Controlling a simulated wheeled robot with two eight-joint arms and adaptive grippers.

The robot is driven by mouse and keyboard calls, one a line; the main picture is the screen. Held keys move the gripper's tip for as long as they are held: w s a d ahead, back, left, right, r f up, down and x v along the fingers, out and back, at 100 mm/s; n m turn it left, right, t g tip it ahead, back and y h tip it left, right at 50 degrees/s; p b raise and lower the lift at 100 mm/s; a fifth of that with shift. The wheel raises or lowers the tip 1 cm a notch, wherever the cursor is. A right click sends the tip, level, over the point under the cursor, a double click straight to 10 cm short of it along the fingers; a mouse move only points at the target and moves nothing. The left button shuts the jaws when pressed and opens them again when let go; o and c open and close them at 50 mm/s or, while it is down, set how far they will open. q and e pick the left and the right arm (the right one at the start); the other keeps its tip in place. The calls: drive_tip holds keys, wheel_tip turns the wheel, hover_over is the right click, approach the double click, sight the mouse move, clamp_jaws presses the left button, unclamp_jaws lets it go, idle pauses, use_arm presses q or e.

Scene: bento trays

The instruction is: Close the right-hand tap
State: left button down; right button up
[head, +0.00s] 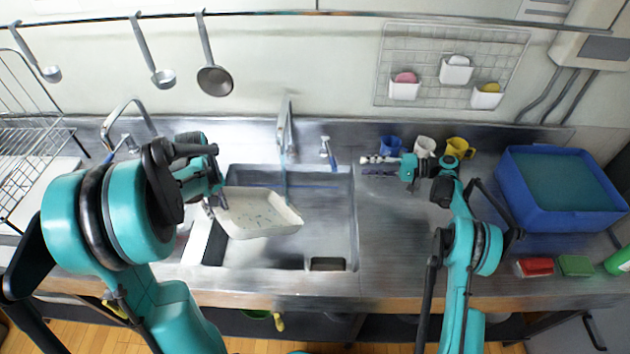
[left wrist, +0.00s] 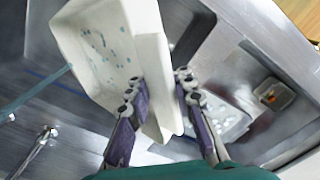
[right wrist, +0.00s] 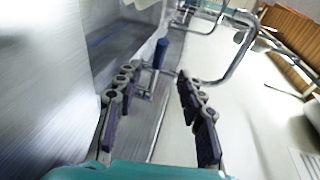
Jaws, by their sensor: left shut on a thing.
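The right-hand tap (head: 328,150) stands at the back edge of the sink, right of the tall spout (head: 285,128). Its blue-ended handle (right wrist: 161,54) shows beyond and between my right fingers in the right wrist view. My right gripper (head: 368,167) is open and empty, pointing left toward the tap from a short distance. A thin bluish streak (head: 284,180) hangs below the spout, looking like running water. My left gripper (left wrist: 158,85) is shut on the rim of a white tray with bluish specks (head: 265,213), held tilted over the sink.
The steel sink (head: 345,215) lies under the tray. Blue, white and yellow mugs (head: 424,147) stand behind my right gripper. A blue tub (head: 560,218) is at the right, with red and green sponges (head: 534,267) in front. Another curved tap (head: 125,115) is at the left.

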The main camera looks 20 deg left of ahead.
idle(0.4)
clamp_jaws()
drive_tip(key=s+d+m+t, duration=0.2)
drive_tip(key=d+m+t, duration=0.1)
drive_tip(key=d+t, duration=0.25)
drive_tip(key=s+x, duration=0.1)
drive_tip(key=x, duration=1.2)
drive_tip(key=shift+s+a+r+t, duration=0.15)
drive_tip(key=shift+s+a+t, duration=0.15)
drive_tip(key=shift+a+t, duration=0.2)
